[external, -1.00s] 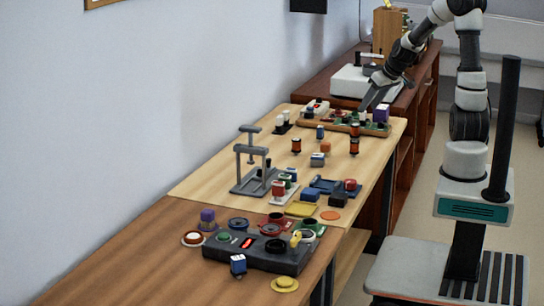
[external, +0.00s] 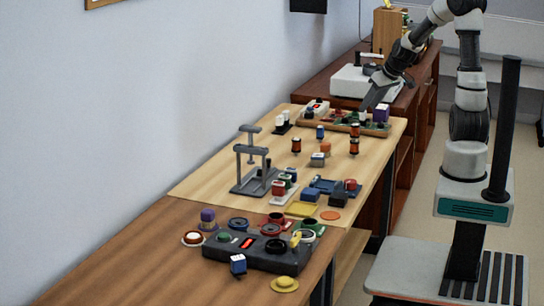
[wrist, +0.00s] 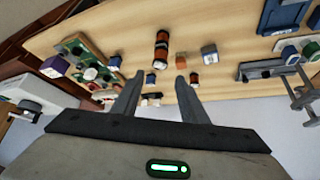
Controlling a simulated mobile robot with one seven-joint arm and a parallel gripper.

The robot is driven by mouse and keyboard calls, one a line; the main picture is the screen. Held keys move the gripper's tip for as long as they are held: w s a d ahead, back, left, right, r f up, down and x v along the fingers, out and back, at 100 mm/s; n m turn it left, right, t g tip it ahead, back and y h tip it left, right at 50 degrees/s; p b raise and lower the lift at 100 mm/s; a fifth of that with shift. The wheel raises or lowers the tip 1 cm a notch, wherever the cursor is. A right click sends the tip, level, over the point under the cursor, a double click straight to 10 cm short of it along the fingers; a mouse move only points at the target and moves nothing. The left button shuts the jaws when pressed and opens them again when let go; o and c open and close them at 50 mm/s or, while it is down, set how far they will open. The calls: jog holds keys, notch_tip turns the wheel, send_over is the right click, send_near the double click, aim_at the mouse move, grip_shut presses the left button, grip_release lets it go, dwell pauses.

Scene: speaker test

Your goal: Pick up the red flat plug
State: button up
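My gripper (external: 368,107) hangs over the far end of the light wooden table, close above a wooden tray (external: 312,124) holding green boards and small parts. In the wrist view my gripper (wrist: 160,86) is open, its two dark fingers apart with nothing held between them. I cannot pick out the red flat plug for certain. A white block with a red top (external: 317,106) stands at the left end of the tray. Small reddish parts near the fingers are too small to identify, and the fingers hide part of the tray.
Orange-and-black cylinders (external: 354,146) and small blocks stand in front of the tray. A purple block (external: 381,113) is at its right end. A grey press stand (external: 252,165) is at mid-table. A white device (external: 350,82) sits on the dark cabinet behind.

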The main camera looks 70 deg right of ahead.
jog(key=w+a+r+n+y, duration=0.1)
jog(key=w+a+y, duration=0.1)
jog(key=w+a, duration=0.55)
jog(key=n+g, duration=0.4)
jog(key=g, duration=0.2)
send_over(278, 183)
jog(key=shift+y, duration=0.4)
jog(key=f, duration=0.3)
jog(key=f+b, duration=0.1)
jog(key=f, duration=0.7)
jog(key=shift+s+a, duration=0.1)
jog(key=shift+s, duration=0.2)
jog(key=shift+w+d+f+b, duration=0.15)
jog(key=shift+f+b, duration=0.25)
jog(key=shift+f, duration=1.05)
jog(key=shift+w+d+f+b, duration=0.15)
jog(key=shift+f+b, duration=0.2)
jog(key=shift+f, duration=1.05)
grip_shut()
